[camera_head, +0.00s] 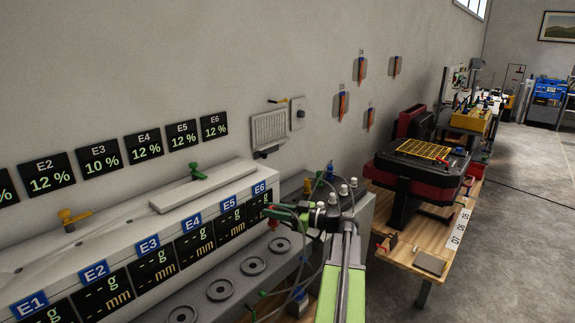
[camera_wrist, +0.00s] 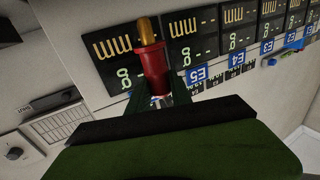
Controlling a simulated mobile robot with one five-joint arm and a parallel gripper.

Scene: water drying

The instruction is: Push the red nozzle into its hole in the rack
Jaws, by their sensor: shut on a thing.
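The red nozzle (camera_wrist: 153,70), with a brass-coloured tip, is between the dark green fingers of my gripper (camera_wrist: 158,92) in the wrist view. My gripper is shut on it, and the tip points away from the wrist towards the displays. In the head view a small red part (camera_head: 272,221) shows beside my green gripper (camera_head: 286,212), near the E6 end of the rack. The rack (camera_head: 110,238) is long and pale, with blue labels E1 to E6 and black displays.
A yellow fitting (camera_head: 70,216) and a green fitting (camera_head: 196,172) stand on the rack top. A grey ledge with several round plates (camera_head: 253,265) runs along its front. A red and black machine (camera_head: 420,165) stands on a wooden table at right. Open floor lies far right.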

